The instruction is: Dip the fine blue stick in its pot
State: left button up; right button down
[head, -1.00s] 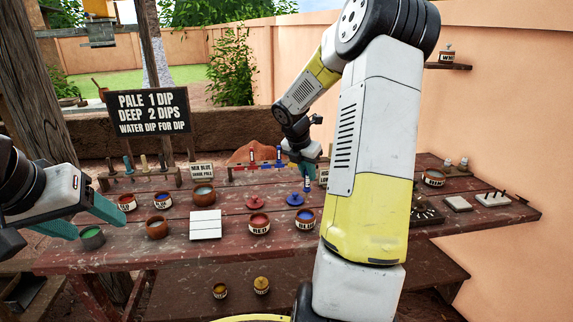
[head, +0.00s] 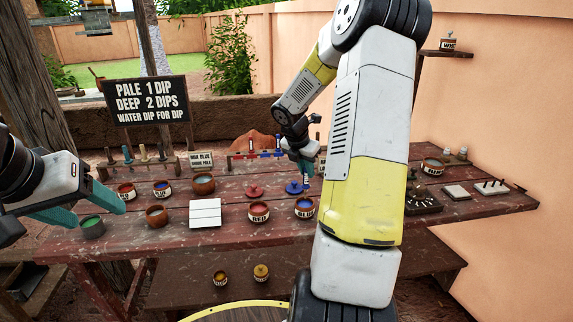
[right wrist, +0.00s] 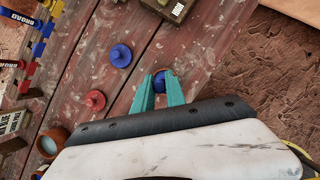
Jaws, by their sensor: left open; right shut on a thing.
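My right gripper (head: 304,163) is shut on the fine blue stick (head: 307,179), which hangs below its fingers with a pale label on it. In the right wrist view a round blue end (right wrist: 160,78) shows between the teal fingertips (right wrist: 159,92). The pot labelled BLUE (head: 305,211) stands open on the table, just below the stick in the head view; the stick's tip appears above its rim. The blue lid (head: 294,188) lies behind the pot and also shows in the right wrist view (right wrist: 120,55). My left gripper (head: 85,212) is open and empty at the left.
The pot labelled RED (head: 259,213) and its red lid (head: 253,191) are left of the blue pot. A white tile (head: 205,214) lies further left. A rack with sticks (head: 258,154) stands behind. A green pot (head: 92,228) sits near my left gripper. A dark block (head: 424,203) is to the right.

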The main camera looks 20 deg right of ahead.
jog(key=shift+f, duration=0.1)
jog(key=shift+f, duration=1.7)
dwell(0.5)
jog(key=shift+r, duration=3.55)
jog(key=shift+a+f, duration=0.1)
